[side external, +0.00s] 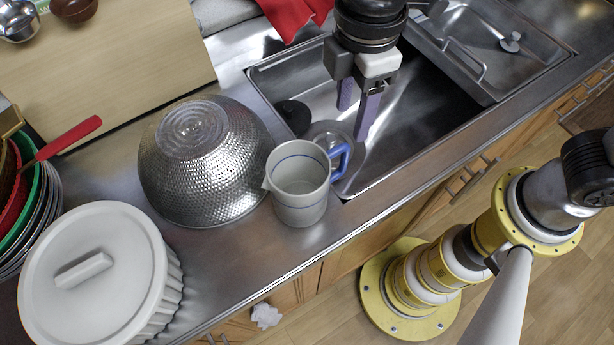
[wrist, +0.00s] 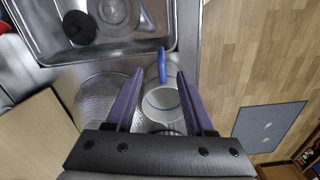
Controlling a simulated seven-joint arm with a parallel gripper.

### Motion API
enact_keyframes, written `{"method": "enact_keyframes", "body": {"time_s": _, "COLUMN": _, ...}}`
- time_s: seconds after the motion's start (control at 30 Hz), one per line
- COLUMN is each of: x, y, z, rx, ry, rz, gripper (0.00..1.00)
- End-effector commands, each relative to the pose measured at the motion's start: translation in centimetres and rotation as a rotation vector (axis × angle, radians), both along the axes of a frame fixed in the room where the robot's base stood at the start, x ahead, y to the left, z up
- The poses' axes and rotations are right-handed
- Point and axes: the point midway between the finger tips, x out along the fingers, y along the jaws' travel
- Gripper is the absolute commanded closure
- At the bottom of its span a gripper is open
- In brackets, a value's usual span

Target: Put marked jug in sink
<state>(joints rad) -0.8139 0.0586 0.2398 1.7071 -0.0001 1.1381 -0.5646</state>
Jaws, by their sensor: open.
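The marked jug (side external: 298,196) is pale grey with a blue line around its rim and a blue handle. It stands upright on the steel counter beside the sink's near left corner, with its handle toward the sink. In the wrist view the jug (wrist: 160,104) shows between and beyond my fingers, partly hidden by them. The sink (side external: 425,112) is a steel basin to the right of the jug. My gripper (side external: 354,118) is open and empty, with purple fingers pointing down above the sink, apart from the jug.
A black round item (side external: 294,113) and a clear round dish (side external: 330,136) lie in the sink's left part. A hammered metal bowl (side external: 200,165) sits upside down close to the jug's left. A white lidded pot (side external: 95,275) stands front left. A metal tray (side external: 480,50) covers the sink's far right.

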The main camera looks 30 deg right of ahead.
Motion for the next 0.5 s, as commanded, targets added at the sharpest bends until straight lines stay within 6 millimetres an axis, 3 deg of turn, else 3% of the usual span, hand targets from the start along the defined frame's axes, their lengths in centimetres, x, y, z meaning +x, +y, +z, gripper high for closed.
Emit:
{"method": "enact_keyframes", "body": {"time_s": 0.3, "x": -0.2, "y": -0.1, "z": -5.3, "rx": -0.004, "ry": 0.003, "rz": 0.000, "gripper": 0.46}}
{"method": "enact_keyframes", "body": {"time_s": 0.5, "x": -0.1, "y": -0.1, "z": -7.9, "rx": -0.001, "ry": 0.001, "rz": -0.001, "gripper": 0.46}}
